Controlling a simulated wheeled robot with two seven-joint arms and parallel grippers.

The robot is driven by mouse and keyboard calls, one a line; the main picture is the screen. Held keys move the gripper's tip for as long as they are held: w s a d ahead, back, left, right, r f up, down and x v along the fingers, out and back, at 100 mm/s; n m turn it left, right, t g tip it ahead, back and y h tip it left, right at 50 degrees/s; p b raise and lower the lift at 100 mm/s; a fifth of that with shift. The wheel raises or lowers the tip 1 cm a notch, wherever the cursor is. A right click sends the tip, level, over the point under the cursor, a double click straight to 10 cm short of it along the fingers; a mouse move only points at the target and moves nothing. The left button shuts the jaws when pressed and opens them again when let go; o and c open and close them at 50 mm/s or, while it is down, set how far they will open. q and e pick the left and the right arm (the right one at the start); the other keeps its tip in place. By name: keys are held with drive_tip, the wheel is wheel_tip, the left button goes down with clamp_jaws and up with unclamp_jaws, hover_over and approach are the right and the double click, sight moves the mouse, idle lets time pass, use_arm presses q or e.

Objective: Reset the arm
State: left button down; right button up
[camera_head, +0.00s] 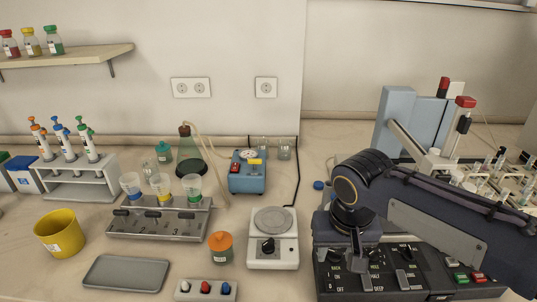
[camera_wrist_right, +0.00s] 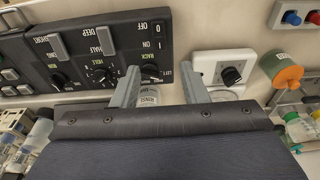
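My right arm comes in from the right in the head view. The panel (camera_wrist_right: 85,45) has switches and knobs. My left gripper is in neither view.
A white balance (camera_head: 273,255) stands left of the panel, beside an orange-capped jar (camera_head: 220,247). A button box (camera_head: 205,290) and grey tray (camera_head: 125,273) lie at the front. Sample vials (camera_head: 490,170) stand right.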

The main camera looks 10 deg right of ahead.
drive_tip(key=s+f+t+y, duration=0.3)
drive_tip(key=s+f+y, duration=0.1)
drive_tip(key=s, duration=0.7)
drive_tip(key=shift+s+a+f+n+t+p, duration=0.2)
drive_tip(key=shift+a+f+n+t+p, duration=0.1)
drive_tip(key=shift+a+f+n, duration=0.15)
